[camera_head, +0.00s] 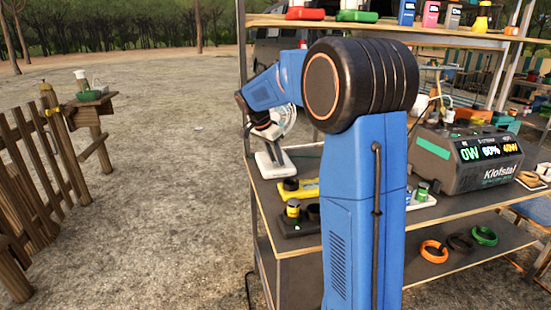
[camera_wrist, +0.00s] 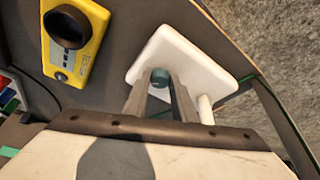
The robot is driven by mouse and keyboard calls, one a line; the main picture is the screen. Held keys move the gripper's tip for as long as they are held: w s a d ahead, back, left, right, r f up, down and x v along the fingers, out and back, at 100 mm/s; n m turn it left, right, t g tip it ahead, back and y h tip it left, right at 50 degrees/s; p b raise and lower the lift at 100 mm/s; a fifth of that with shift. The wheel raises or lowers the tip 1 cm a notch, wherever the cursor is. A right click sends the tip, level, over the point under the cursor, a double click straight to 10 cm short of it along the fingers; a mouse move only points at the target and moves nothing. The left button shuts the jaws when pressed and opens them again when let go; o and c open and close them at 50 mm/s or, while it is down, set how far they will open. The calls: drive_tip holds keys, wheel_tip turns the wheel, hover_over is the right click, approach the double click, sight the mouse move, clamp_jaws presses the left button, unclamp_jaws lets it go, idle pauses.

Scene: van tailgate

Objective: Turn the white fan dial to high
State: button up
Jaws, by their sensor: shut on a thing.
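The white fan (camera_head: 272,161) stands at the left end of the table, partly behind my arm. In the wrist view its white base (camera_wrist: 195,62) fills the upper middle, with a white post at the lower right. A small dark teal dial (camera_wrist: 160,75) sits on the base. My gripper (camera_wrist: 160,84) comes from below, its two fingers on either side of the dial and shut on it. Which setting the dial points to cannot be read. In the head view my fingertips are not clear.
A yellow device (camera_wrist: 77,42) with a black round part lies left of the fan base. In the head view, a dark power station (camera_head: 463,182) stands at the table's right. Orange, dark and green rings (camera_head: 484,236) lie on the lower shelf. The table edge is close beside the fan.

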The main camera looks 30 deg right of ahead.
drive_tip(key=o, duration=1)
drive_tip(key=shift+o, duration=0.2)
drive_tip(key=v, duration=1.7)
drive_tip(key=shift+r, duration=0.2)
